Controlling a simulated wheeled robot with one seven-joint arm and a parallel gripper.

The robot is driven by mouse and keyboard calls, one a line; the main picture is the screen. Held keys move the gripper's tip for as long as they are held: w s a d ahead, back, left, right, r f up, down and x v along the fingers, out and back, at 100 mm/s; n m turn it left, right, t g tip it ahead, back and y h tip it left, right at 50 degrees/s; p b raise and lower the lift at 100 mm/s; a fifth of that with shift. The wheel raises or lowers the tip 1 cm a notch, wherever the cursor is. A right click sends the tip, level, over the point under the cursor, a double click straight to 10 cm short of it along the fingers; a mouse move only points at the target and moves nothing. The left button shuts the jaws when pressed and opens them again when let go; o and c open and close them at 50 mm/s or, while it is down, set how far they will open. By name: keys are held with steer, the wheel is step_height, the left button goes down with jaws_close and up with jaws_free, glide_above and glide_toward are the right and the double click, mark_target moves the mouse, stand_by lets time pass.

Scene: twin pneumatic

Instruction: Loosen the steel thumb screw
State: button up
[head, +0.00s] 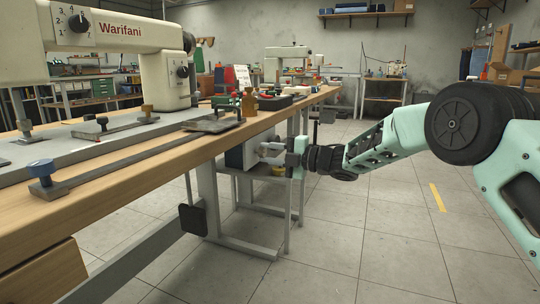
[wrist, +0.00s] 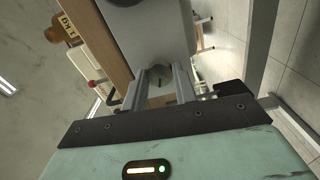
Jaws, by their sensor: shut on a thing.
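A round grey metal knob (wrist: 160,76), which looks like the steel thumb screw, sits between my fingertips in the wrist view. It is on the near end of a grey housing (wrist: 150,30). My gripper (wrist: 160,80) is shut on the knob, with one finger on each side. In the head view my gripper (head: 266,153) reaches left to the grey and dark housing (head: 236,154) beside the bench, below the top's edge. The knob is too small to make out there. Its threads are hidden.
Bench legs (head: 207,200) and a low shelf stand close to my gripper.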

steer(key=shift+d+f, duration=0.1)
steer(key=o, duration=1)
steer(key=p+v, duration=0.4)
steer(key=v, duration=1.3)
steer(key=shift+s+d+p, duration=0.1)
steer(key=shift+d+p, duration=0.05)
steer(key=shift+p, duration=0.2)
